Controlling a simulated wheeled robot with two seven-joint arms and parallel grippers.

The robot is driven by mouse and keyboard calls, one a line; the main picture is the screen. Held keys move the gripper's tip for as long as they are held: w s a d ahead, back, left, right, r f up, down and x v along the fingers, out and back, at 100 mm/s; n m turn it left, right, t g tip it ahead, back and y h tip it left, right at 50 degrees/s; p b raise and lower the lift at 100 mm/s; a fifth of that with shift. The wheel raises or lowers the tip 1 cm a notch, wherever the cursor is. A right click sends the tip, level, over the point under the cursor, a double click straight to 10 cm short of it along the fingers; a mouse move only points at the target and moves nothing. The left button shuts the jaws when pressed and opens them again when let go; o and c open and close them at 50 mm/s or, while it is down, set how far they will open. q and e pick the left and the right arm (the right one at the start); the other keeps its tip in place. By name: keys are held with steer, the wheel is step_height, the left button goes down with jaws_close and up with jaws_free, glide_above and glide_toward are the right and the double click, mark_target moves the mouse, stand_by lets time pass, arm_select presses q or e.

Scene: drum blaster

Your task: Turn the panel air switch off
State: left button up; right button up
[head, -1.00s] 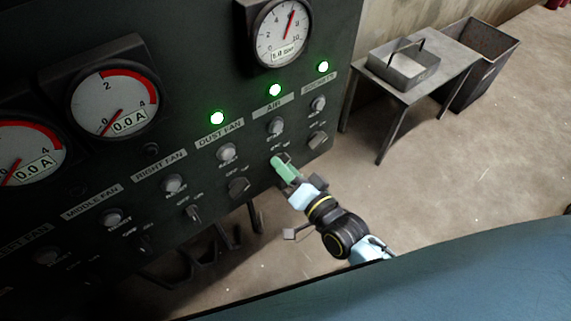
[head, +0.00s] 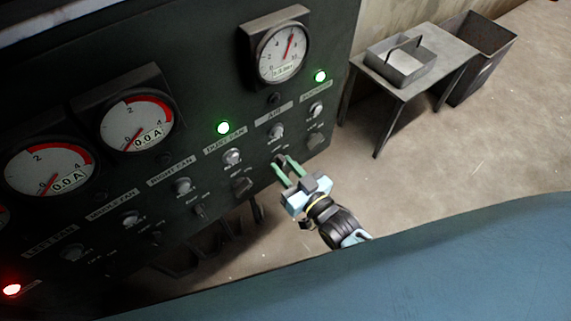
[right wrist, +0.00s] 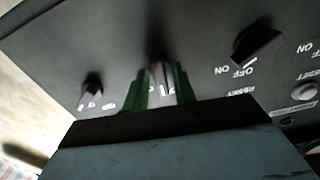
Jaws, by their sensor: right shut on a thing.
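The dark control panel (head: 225,60) has a row of rotary switches under labels. The air switch (head: 280,158) sits below the AIR label (head: 274,115), and its lamp (head: 273,98) is dark. My right gripper (head: 284,164) reaches up to this switch with its green fingers on either side of it. In the right wrist view the switch knob (right wrist: 160,76) stands between the fingers of the gripper (right wrist: 158,85), which is shut on it. The fingers partly hide the knob in the head view. My left gripper is not in view.
Green lamps glow at DUST FAN (head: 223,127) and at the far right (head: 320,76). A red lamp (head: 12,289) glows at lower left. A neighbouring switch (head: 242,186) is close to the gripper.

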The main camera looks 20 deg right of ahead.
steer(key=shift+n, duration=0.6)
steer(key=o, duration=0.7)
steer(key=v, duration=1.3)
steer(key=shift+s+r+p, duration=0.1)
steer(key=shift+s+p, duration=0.1)
steer(key=shift+p, duration=0.15)
